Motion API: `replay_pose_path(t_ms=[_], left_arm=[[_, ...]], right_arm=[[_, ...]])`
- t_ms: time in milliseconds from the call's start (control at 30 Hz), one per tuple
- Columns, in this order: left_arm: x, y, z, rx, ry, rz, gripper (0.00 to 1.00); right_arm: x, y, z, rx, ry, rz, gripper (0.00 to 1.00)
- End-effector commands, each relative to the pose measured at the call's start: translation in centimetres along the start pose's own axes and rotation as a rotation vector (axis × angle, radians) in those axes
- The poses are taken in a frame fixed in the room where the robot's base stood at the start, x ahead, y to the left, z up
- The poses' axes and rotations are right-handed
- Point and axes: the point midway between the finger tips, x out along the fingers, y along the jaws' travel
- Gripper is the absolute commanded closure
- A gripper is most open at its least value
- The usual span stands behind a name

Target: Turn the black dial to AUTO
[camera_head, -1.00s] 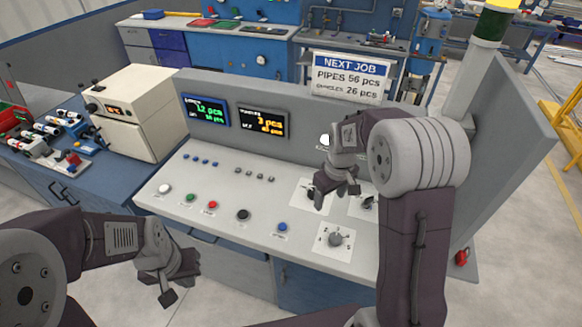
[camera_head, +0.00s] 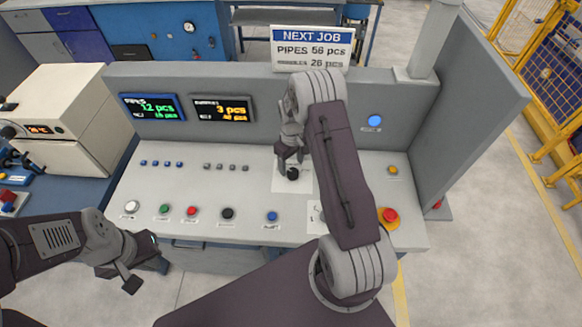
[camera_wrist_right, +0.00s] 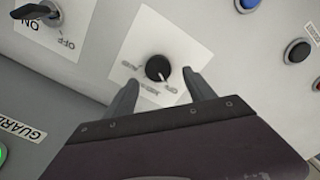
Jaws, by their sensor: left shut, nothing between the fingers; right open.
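The black dial (camera_head: 292,174) sits on a white label plate on the sloped console, partly behind my right gripper in the head view. It shows clearly in the right wrist view (camera_wrist_right: 158,68), round with a white pointer mark toward the lower right, near a label that looks like OFF. My left gripper (camera_head: 143,273) is shut and empty, in front of the console's left side.
A key switch (camera_wrist_right: 40,11) marked ON and OFF is near the dial. Coloured push buttons, including a blue one (camera_head: 272,216), line the console's front. A red emergency button (camera_head: 389,215) is at the right, beside my right arm. Two screens (camera_head: 152,107) stand behind.

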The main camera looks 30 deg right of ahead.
Motion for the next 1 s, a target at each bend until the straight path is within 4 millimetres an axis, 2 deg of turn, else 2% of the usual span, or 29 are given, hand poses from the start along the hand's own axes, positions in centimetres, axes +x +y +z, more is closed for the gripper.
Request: replay_pose_path(t_ms=[33, 200, 333, 533, 700, 767, 1000], left_arm=[[-0.6, 0.0, -0.1, 0.000, 0.000, 0.000, 1.00], [-1.2, 0.0, -0.1, 0.000, 0.000, 0.000, 1.00], [-1.2, 0.0, -0.1, 0.000, 0.000, 0.000, 1.00], [-1.1, 0.0, -0.1, 0.000, 0.000, 0.000, 1.00], [-1.1, 0.0, -0.1, 0.000, 0.000, 0.000, 1.00], [-1.1, 0.0, -0.1, 0.000, 0.000, 0.000, 1.00], [-1.0, 0.0, -0.1, 0.000, 0.000, 0.000, 1.00]], right_arm=[[0.7, 0.0, 0.1, 0.000, -0.003, -0.002, 0.37], [3.2, 0.0, 0.0, 0.000, -0.001, 0.000, 0.37], [3.9, 0.0, 0.0, 0.000, 0.001, 0.001, 0.37], [4.0, 0.0, -0.1, 0.000, 0.002, 0.001, 0.37], [4.0, 0.0, 0.0, 0.000, 0.001, 0.001, 0.84], [4.0, 0.0, 0.0, 0.000, 0.001, 0.001, 0.99], [4.0, 0.0, 0.0, 0.022, 0.000, 0.000, 0.99]])
